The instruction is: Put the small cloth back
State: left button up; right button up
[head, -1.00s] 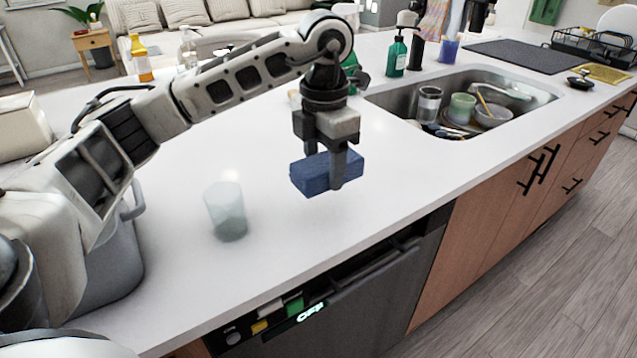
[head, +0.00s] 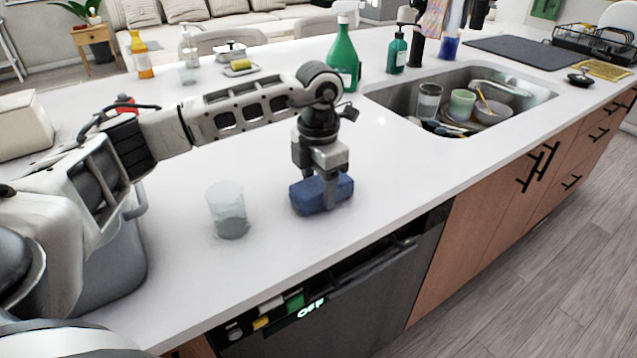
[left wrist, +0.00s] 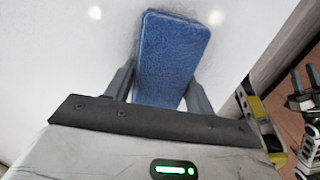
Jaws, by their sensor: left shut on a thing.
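The small cloth (head: 321,193) looks like a blue folded block. It is low over the white counter near the front edge, seemingly resting on it, though a slight gap cannot be ruled out. My left gripper (head: 330,186) points down from above and is shut on the cloth. In the left wrist view the cloth (left wrist: 172,55) sits between the two fingers (left wrist: 160,85) and reaches out past them.
A translucent cup (head: 227,210) stands left of the cloth. The sink (head: 460,100) with dishes is at the right. A green bottle (head: 344,58) stands behind my left gripper. A sponge dish (head: 240,68) is farther back. The counter right of the cloth is clear.

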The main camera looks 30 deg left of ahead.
aim_at(319, 183)
pick_arm(q)
jog(key=o, duration=0.9)
jog(key=shift+f, duration=0.1)
notch_tip(319, 183, up, 12)
jog(key=shift+r+b, duration=0.2)
jog(key=shift+b, duration=0.2)
